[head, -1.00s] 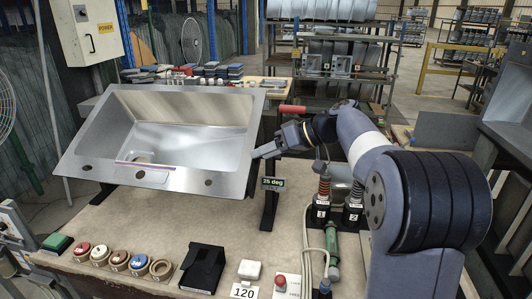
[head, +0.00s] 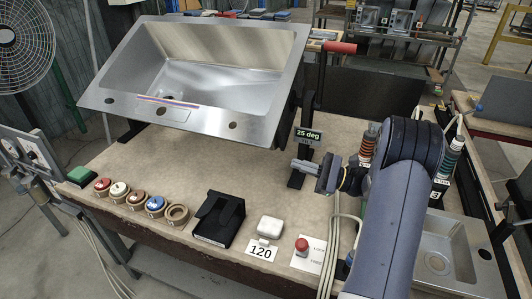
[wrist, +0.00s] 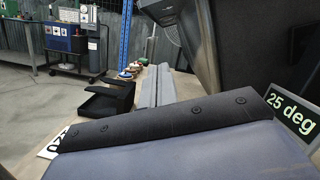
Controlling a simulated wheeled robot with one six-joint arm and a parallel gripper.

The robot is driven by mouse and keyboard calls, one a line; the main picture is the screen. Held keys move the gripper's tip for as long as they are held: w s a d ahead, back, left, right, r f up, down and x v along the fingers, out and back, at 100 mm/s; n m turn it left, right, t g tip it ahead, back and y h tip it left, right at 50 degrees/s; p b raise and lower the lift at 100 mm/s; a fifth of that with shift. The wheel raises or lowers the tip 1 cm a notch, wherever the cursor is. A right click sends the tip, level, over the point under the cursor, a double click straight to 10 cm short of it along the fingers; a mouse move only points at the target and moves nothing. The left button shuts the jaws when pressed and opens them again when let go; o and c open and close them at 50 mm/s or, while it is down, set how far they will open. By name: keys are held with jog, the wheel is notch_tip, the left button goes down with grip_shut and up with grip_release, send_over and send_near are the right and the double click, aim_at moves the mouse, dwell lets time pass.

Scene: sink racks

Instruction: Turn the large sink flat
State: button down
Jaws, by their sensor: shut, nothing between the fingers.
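The large steel sink (head: 205,60) sits tilted on its dark stand (head: 297,176), its basin facing up and its near edge low. A "25 deg" sign (head: 308,135) is on the stand at the right, and it also shows in the wrist view (wrist: 288,108). A red handle (head: 333,47) sticks out right of the sink's far right corner. My gripper (head: 297,164) is low, right beside the stand and below the sign, apart from the red handle. In the wrist view its fingers (wrist: 155,85) are together and empty. The sink's underside is mostly hidden.
Coloured round buttons (head: 136,200), a black holder (head: 214,217), a white box (head: 270,227) and a red knob (head: 302,246) line the bench's front. Spring-topped tools (head: 369,144) stand right of my gripper. A smaller sink (head: 437,258) lies at the right. Bare bench (head: 215,162) lies below the large sink.

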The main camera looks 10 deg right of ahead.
jog(key=w+a+r+p, duration=0.2)
jog(key=a+r, duration=0.3)
jog(key=a, duration=0.4)
jog(key=shift+w+a+r+p, duration=0.15)
jog(key=shift+a+r+p, duration=0.25)
jog(key=shift+p, duration=0.2)
notch_tip(320, 180, up, 12)
jog(key=f+m+t+p, duration=0.1)
jog(key=m+t+p, duration=0.1)
jog(key=m+p, duration=0.45)
send_over(268, 132)
jog(key=p, duration=0.2)
jog(key=shift+r+n+h, duration=0.25)
jog(key=shift+n+h, duration=0.05)
jog(key=shift+n, duration=0.45)
jog(key=shift+f, duration=0.2)
